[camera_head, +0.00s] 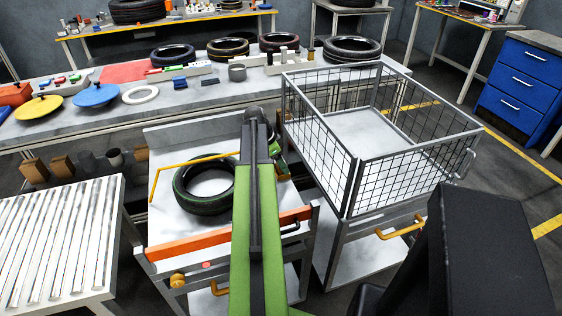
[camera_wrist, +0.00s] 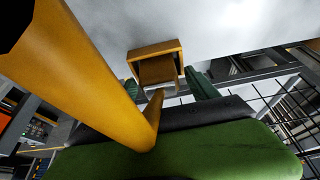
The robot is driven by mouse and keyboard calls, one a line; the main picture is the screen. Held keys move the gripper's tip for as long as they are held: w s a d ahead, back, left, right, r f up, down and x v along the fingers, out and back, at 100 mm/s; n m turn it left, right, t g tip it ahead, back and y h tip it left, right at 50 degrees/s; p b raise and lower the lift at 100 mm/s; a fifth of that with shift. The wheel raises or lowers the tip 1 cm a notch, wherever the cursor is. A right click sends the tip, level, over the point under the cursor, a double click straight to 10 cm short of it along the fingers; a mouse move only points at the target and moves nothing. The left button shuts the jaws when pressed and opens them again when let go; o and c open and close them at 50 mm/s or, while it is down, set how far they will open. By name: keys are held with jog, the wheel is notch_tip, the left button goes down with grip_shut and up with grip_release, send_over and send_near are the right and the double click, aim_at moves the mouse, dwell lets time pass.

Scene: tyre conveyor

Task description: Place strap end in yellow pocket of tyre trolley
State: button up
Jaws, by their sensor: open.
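The tyre trolley (camera_head: 175,222) stands in the middle of the head view with a black tyre (camera_head: 203,187) lying flat on its pale top. In the wrist view a yellow pocket (camera_wrist: 153,50), a small box with a brownish inside, is just beyond my gripper. My gripper (camera_wrist: 166,90) shows there as two dark green fingers, apart, one on either side below the pocket. In the head view my green arm hides most of the gripper at the trolley's right side.
A yellow bar (camera_wrist: 110,75) crosses close before the wrist camera. A wire-mesh cart (camera_head: 345,190) stands right of the trolley. A slatted white table (camera_head: 62,240) is at the left. Behind is a long workbench (camera_head: 215,95) with tyres and discs.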

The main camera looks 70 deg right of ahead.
jog(key=p+v, duration=1.1)
jog(key=v, duration=0.1)
jog(key=shift+r, duration=0.15)
